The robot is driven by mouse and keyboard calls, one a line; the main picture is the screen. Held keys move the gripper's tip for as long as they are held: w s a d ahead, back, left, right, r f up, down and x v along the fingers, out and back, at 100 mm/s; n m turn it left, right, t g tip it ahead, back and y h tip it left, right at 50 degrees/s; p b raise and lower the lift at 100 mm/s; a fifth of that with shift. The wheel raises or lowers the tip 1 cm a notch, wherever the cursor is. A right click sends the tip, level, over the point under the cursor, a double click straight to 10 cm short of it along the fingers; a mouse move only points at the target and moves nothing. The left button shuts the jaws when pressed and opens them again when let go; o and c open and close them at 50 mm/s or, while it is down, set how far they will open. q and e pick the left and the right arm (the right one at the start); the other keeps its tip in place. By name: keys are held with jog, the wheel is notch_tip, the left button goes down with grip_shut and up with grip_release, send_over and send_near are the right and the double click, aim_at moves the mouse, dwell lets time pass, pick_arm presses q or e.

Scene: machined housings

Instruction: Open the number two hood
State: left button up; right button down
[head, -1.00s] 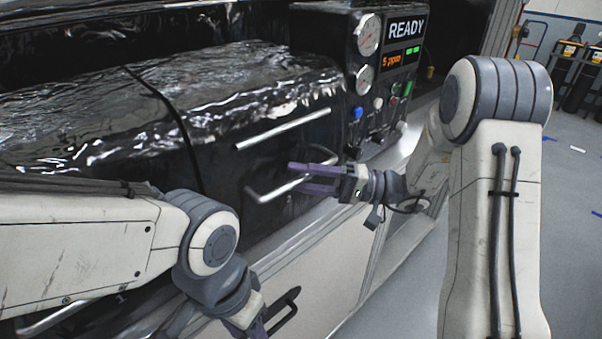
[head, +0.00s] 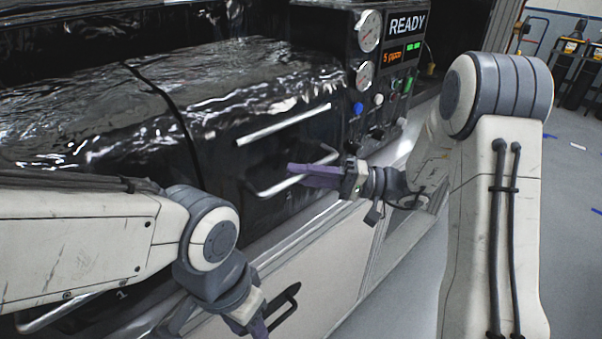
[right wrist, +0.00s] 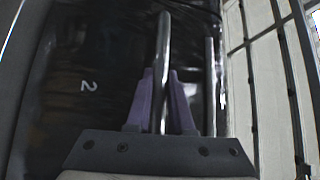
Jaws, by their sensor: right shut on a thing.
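The number two hood (head: 225,150) is a glossy black housing with a straight silver bar (head: 283,126) and a bent silver handle (head: 262,190) below it on its front. It looks closed. My right gripper (head: 302,175) comes in from the right with its purple fingers shut on the bent handle. In the right wrist view, a silver rod (right wrist: 163,60) runs between the two fingers, and a "2" mark (right wrist: 89,86) shows on the black surface to the left. My left gripper (head: 262,330) is at the bottom edge, mostly cut off.
A control panel (head: 385,75) with gauges, knobs and a READY sign stands right of the hood. Open grey floor (head: 575,190) is at the right.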

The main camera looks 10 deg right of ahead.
aim_at(246, 62)
dwell(0.9)
jog(key=w+a+r+p, duration=0.1)
jog(key=r+p, duration=0.2)
jog(key=w+a+r+m+h+p, duration=0.1)
jog(key=w+r+p, duration=0.1)
jog(key=r+p, duration=0.1)
jog(key=w+a+r+m+h+p, duration=0.1)
jog(key=r+p, duration=0.2)
jog(key=r, duration=0.1)
jog(key=shift+w+a+r, duration=0.1)
jog(key=shift+w+r, duration=0.1)
jog(key=shift+r, duration=0.2)
jog(key=shift+m+g+h, duration=0.4)
jog(key=shift+m+h, duration=0.2)
jog(key=shift+h, duration=0.2)
jog(key=w+a+r+p, duration=0.2)
jog(key=r+p, duration=0.1)
jog(key=w+r+p, duration=0.1)
jog(key=r, duration=0.1)
jog(key=shift+w+a, duration=0.4)
jog(key=shift+m, duration=0.3)
jog(key=w+a+r, duration=0.1)
jog(key=w+r+p, duration=0.1)
jog(key=w+a+r+p, duration=0.1)
jog(key=w, duration=0.1)
jog(key=shift+a, duration=0.35)
jog(key=shift+w+a+r, duration=0.35)
jog(key=shift+w+a, duration=0.05)
jog(key=shift+w, duration=0.1)
